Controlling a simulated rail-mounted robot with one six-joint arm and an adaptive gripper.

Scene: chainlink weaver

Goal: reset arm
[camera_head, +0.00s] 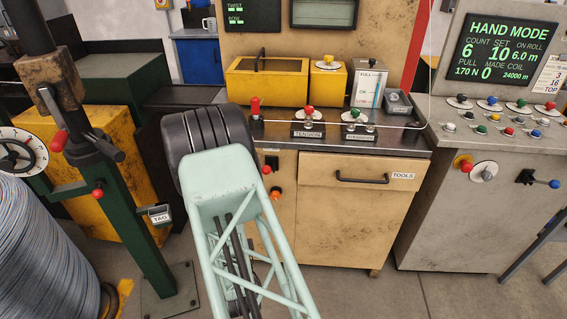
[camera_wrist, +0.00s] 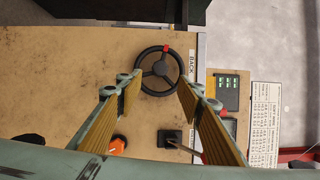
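My arm (camera_head: 225,180), a pale green lattice link with a black ribbed joint, reaches forward in the head view. My gripper is hidden there behind the arm. In the wrist view my gripper (camera_wrist: 158,88) shows two wooden-faced fingers, spread wide apart, with nothing held between them. A black handwheel (camera_wrist: 147,71) with a red mark on its rim sits beyond the fingertips. I cannot tell how far the tips are from it. An orange knob (camera_wrist: 117,145) and a black lever box (camera_wrist: 170,139) show between the fingers, lower down.
The bench (camera_head: 350,142) carries levers, a yellow bin (camera_head: 267,80) and a canister (camera_head: 368,88). A HAND MODE console (camera_head: 500,110) stands right. A green post (camera_head: 130,215) and wire coil (camera_head: 40,255) stand left. Floor (camera_head: 390,296) before the drawer cabinet is clear.

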